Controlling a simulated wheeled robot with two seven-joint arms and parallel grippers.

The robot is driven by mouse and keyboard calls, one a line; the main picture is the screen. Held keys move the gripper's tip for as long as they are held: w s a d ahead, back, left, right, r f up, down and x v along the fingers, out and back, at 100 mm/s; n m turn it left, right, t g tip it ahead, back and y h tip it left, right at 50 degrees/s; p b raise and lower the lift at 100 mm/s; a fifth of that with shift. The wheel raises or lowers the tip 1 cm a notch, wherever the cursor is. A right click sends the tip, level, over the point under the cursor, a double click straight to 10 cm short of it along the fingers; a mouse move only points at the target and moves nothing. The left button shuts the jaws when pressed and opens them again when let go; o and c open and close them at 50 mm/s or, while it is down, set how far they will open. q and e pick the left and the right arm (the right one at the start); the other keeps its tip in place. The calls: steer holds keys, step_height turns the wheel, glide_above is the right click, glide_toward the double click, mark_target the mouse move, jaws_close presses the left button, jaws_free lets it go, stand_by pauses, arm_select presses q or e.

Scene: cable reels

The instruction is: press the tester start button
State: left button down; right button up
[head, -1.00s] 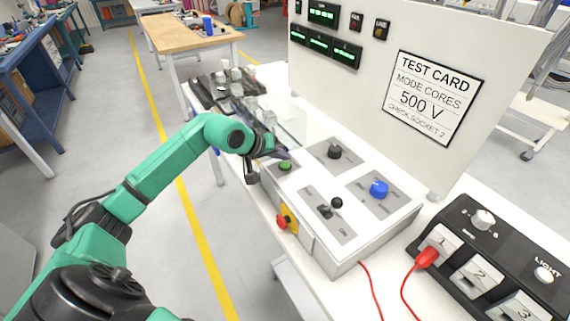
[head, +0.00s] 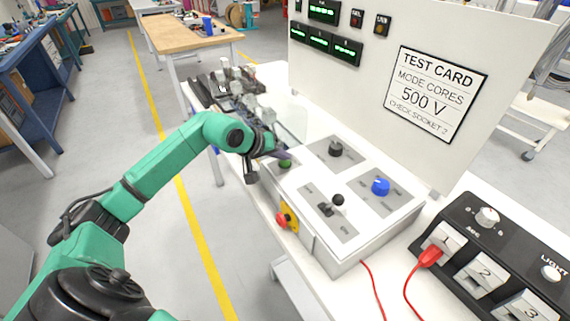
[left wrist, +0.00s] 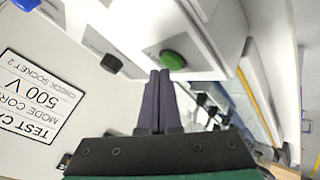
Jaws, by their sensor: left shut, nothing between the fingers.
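The tester is a white box (head: 318,246) with grey panels on the bench. Its green button (head: 285,162) sits at the box's near left corner; it also shows in the left wrist view (left wrist: 173,60), just beyond my fingertips. I take this button for the start button, though its label is not readable. My left gripper (head: 280,153) is shut and empty, its dark fingers together beside and slightly above the green button. In the left wrist view the fingertips (left wrist: 160,73) appear close to the button; I cannot tell whether they touch it. My right gripper is not in view.
A black knob (head: 335,149), a blue knob (head: 380,187), a black-ball lever (head: 337,200) and a red emergency button (head: 282,220) are on the box. The upright panel with the test card (head: 433,92) stands behind. A socket unit (head: 478,262) with a red plug is at right.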

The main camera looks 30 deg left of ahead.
mark_target(283, 164)
arm_select(q)
steer(key=shift+f+b, duration=0.45)
steer(key=shift+b, duration=0.2)
stand_by(0.7)
stand_by(0.3)
steer(key=shift+r+p, duration=0.3)
steer(key=shift+r, duration=0.6)
steer(key=shift+r+p, duration=1.35)
steer(key=shift+r, duration=1.2)
